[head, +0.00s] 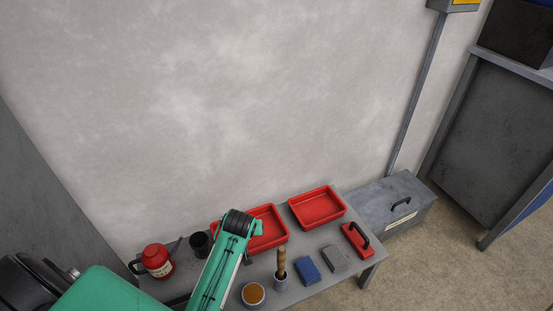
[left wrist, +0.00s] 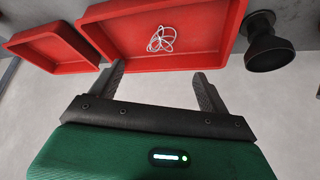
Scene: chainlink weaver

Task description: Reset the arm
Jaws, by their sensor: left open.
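My left arm, green with black joints, reaches in from the lower left of the head view over the bench (head: 312,284). My left gripper (left wrist: 158,73) shows in the left wrist view with its two dark fingers apart and nothing between them. Beyond the fingers is a red tray (left wrist: 100,42) with a loose white cord or chain (left wrist: 160,40) inside. In the head view the arm partly covers this red tray (head: 279,238), and the gripper's fingers cannot be made out. My right gripper is in neither view.
A second red tray (head: 318,208) is to the right. A black cup (head: 200,244), red jug (head: 157,261), brush (head: 281,265), round tin (head: 253,294), blue block (head: 307,269), grey block (head: 335,259) and red-based tool (head: 355,239) stand on the bench. A grey chest (head: 405,212) stands beyond.

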